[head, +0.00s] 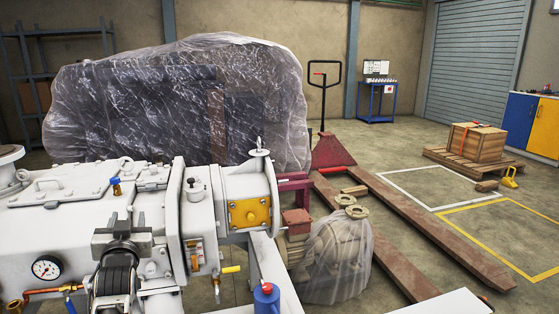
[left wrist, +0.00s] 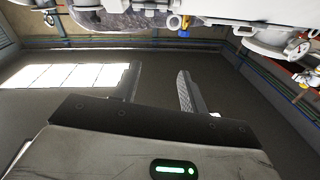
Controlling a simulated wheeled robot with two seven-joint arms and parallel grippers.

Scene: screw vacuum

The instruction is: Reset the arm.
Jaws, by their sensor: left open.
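My left gripper (head: 123,234) is in front of the white vacuum pump machine (head: 70,220) in the head view, near its round pressure gauge (head: 46,267). In the left wrist view the two fingers of my left gripper (left wrist: 158,85) stand apart with nothing between them. Part of the white machine (left wrist: 225,10) shows along the top of that view, beyond the fingers. The head view does not show whether the gripper touches the machine. My right gripper is in neither view.
A yellow plate (head: 249,212) and a blue bottle with a red cap (head: 266,299) are at the machine's right side. Behind stand a large plastic-wrapped load (head: 180,100) and a red pallet jack (head: 333,150). A crate (head: 477,142) sits on a pallet.

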